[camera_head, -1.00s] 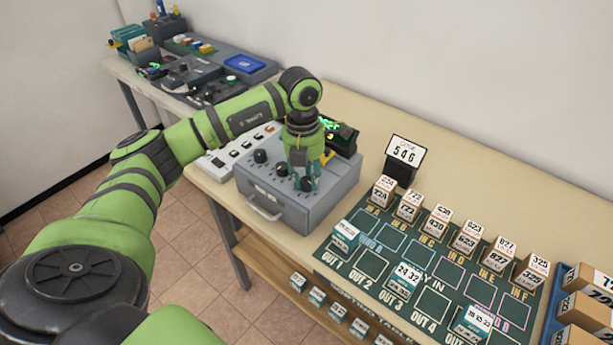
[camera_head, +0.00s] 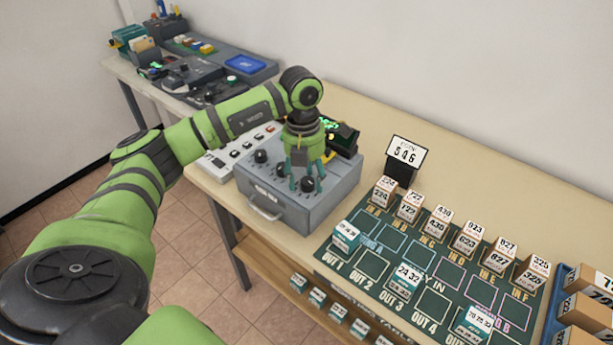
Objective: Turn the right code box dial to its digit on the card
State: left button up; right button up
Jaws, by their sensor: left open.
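The grey code box (camera_head: 320,206) stands on the table with a row of black dials on its top. The left dial (camera_head: 261,156) and the middle dial (camera_head: 282,170) show to the left of my gripper. The right dial (camera_head: 307,184) is at the fingertips of my left gripper (camera_head: 305,181), which points down over it with its fingers apart. I cannot tell whether the fingers touch the dial. The white code card (camera_head: 407,153) stands in a black holder behind the box and reads 546. My right gripper is not in view.
A green sorting mat (camera_head: 395,243) with several labelled boxes lies right of the code box. A white switch panel (camera_head: 222,160) is left of it, and a dark device with a green display (camera_head: 343,136) stands behind. A blue tray (camera_head: 553,315) is at the far right.

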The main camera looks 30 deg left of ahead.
aim_at(304, 179)
pick_arm(q)
notch_tip(304, 179, up, 12)
jog(key=shift+a+f, duration=0.15)
jog(key=shift+a, duration=0.2)
dwell(0.5)
